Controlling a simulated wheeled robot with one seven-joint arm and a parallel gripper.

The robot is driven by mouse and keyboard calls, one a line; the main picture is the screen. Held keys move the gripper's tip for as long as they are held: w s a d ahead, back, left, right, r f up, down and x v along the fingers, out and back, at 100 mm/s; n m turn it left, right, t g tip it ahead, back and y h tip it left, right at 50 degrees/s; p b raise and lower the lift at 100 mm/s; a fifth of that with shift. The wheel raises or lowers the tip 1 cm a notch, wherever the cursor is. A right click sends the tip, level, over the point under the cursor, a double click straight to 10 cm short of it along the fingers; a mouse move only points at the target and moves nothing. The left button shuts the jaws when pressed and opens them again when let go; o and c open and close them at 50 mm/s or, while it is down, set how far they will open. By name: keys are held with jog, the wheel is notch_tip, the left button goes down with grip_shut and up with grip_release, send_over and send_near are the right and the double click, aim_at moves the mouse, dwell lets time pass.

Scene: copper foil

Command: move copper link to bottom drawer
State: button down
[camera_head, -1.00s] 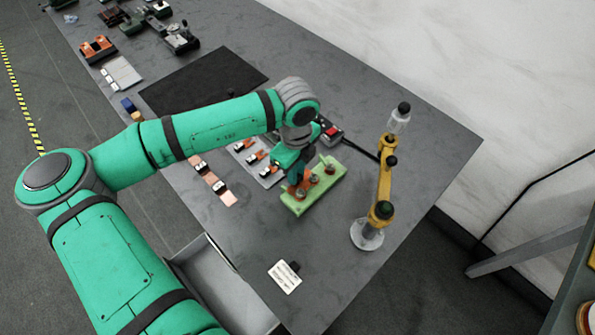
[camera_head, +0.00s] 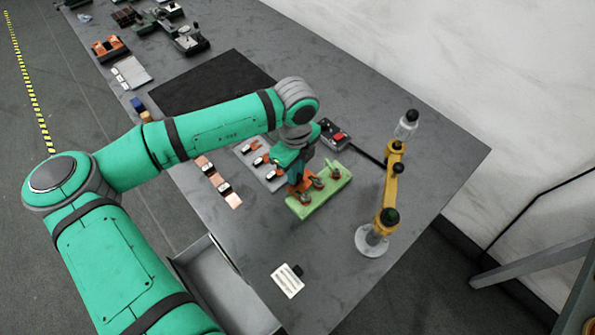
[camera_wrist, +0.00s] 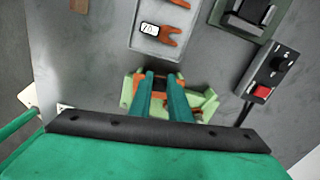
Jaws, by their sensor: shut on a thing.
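The copper link (camera_wrist: 159,86) is an orange-brown piece at the light green fixture block (camera_head: 322,198). My gripper (camera_wrist: 160,80) points down over the block and is shut on the link, with one finger on each side in the wrist view. In the head view, orange (camera_head: 303,184) shows just under my gripper, at the block's left end. I cannot tell whether the link still touches the block. A grey drawer (camera_head: 222,287) stands pulled out below the table's front edge, and its inside looks empty where visible.
A tray (camera_head: 271,178) with copper forks lies left of the block. A red-button box (camera_head: 338,137) sits behind. A yellow post stand (camera_head: 388,205) rises to the right.

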jog(key=shift+r, duration=0.15)
notch_tip(320, 180, up, 7)
dwell(1.4)
jog(key=shift+f, duration=0.2)
